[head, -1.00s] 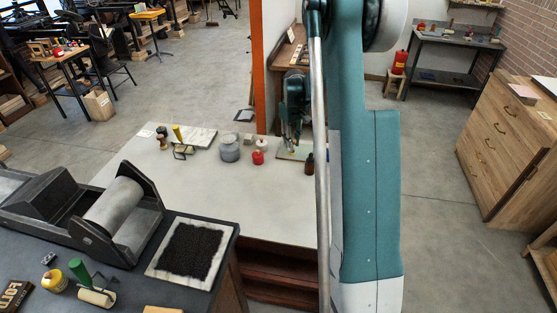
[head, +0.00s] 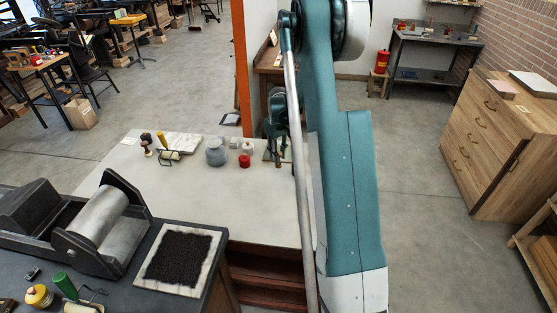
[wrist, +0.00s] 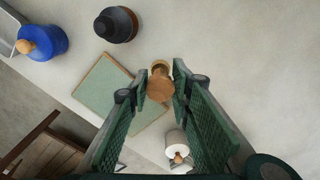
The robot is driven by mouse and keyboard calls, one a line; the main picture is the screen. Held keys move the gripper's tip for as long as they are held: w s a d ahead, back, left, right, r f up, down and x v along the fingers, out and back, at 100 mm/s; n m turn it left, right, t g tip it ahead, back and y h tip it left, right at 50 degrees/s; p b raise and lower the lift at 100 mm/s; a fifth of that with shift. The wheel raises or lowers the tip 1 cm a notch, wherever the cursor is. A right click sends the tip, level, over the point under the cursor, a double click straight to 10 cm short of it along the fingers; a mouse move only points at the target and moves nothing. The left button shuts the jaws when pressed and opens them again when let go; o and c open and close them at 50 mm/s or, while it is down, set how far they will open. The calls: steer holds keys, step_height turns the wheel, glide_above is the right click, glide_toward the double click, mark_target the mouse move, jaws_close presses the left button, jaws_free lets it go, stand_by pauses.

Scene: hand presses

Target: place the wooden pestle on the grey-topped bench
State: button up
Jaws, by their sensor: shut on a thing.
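The wooden pestle (wrist: 160,85) shows in the wrist view as a round, light brown end between my fingertips. My gripper (wrist: 159,88) has its green ribbed fingers shut on it. In the head view my gripper (head: 277,130) is partly hidden by my arm, over the far right part of a pale grey bench top (head: 200,205). A green board (wrist: 97,88) lies below the gripper. Whether the pestle touches anything below, I cannot tell.
Near the gripper are a dark bottle (wrist: 116,25), a blue pot (wrist: 42,42) and a white roller (wrist: 177,147). A grey jar (head: 216,152) and red jar (head: 244,161) stand left. The front middle of the pale top is clear.

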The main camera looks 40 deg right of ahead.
steer(key=shift+f, duration=1.15)
steer(key=shift+f, duration=0.15)
steer(key=o, duration=1)
steer(key=shift+c, duration=0.2)
steer(key=shift+r, duration=0.2)
step_height(320, 180, up, 12)
steer(key=shift+f+p, duration=0.1)
steer(key=shift+p, duration=0.2)
steer(key=shift+a, duration=0.1)
